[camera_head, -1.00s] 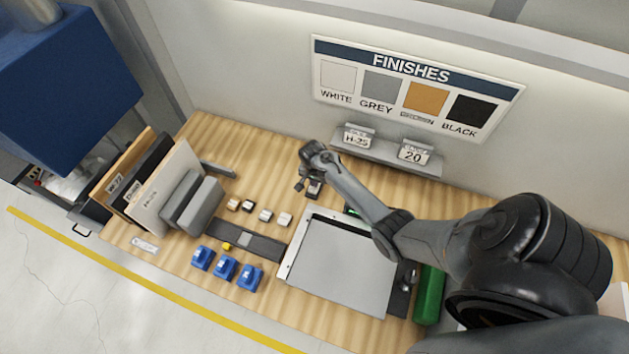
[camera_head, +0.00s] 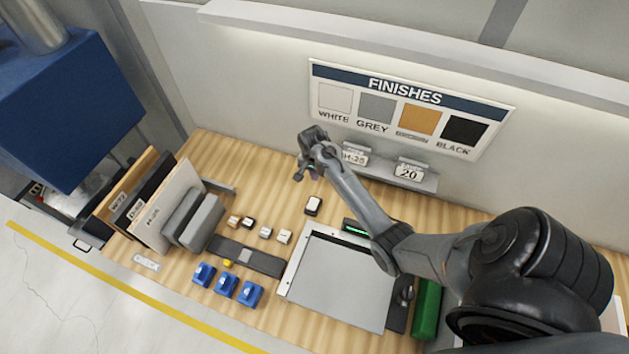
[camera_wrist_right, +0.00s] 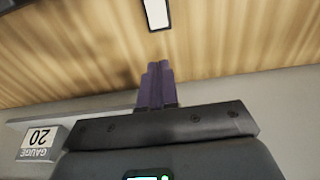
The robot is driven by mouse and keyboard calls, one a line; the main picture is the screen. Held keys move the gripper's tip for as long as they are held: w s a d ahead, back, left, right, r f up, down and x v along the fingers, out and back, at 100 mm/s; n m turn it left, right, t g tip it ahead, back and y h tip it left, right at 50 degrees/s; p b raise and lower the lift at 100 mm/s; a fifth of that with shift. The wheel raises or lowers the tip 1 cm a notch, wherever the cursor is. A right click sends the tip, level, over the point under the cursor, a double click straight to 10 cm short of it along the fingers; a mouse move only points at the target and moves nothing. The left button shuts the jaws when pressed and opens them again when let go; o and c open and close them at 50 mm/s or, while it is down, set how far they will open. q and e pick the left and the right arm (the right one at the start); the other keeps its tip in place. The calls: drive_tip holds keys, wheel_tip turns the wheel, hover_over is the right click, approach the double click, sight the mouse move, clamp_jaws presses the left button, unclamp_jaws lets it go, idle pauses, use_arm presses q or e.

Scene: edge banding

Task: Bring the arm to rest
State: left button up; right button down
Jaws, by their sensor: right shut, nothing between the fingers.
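My right arm (camera_head: 350,194) reaches in from the right of the head view, over the bench. Its gripper (camera_head: 305,174) hangs in the air above the back of the bench, in front of the finishes board. In the right wrist view the two purple fingers (camera_wrist_right: 157,85) lie together, with nothing between them. A small block with a white top (camera_head: 313,205) lies on the bench below the gripper. It also shows in the wrist view (camera_wrist_right: 156,14), apart from the fingertips. My left gripper is not in view.
The finishes board (camera_head: 410,108) and a shelf with a gauge tag (camera_head: 409,173) stand close behind the arm. A grey plate (camera_head: 335,277), blue blocks (camera_head: 226,285), small blocks (camera_head: 265,233) and upright panels (camera_head: 165,209) occupy the bench. Bare wood lies around the white-topped block.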

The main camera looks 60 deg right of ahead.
drive_tip(key=shift+r, duration=0.25)
idle(0.3)
drive_tip(key=s+a+r+n+t, duration=0.1)
drive_tip(key=s+a+r+n, duration=0.2)
drive_tip(key=s+a+n, duration=0.3)
drive_tip(key=s+a+r+n+t+y, duration=0.1)
drive_tip(key=s+a+r+n, duration=0.2)
drive_tip(key=a, duration=1.1)
drive_tip(key=s+a+r+n+t, duration=0.1)
drive_tip(key=s+a+r+n, duration=0.2)
drive_tip(key=s+a+n, duration=0.5)
drive_tip(key=shift+s+a+n+p, duration=0.3)
drive_tip(key=shift+s+a, duration=0.6)
drive_tip(key=shift+s, duration=0.2)
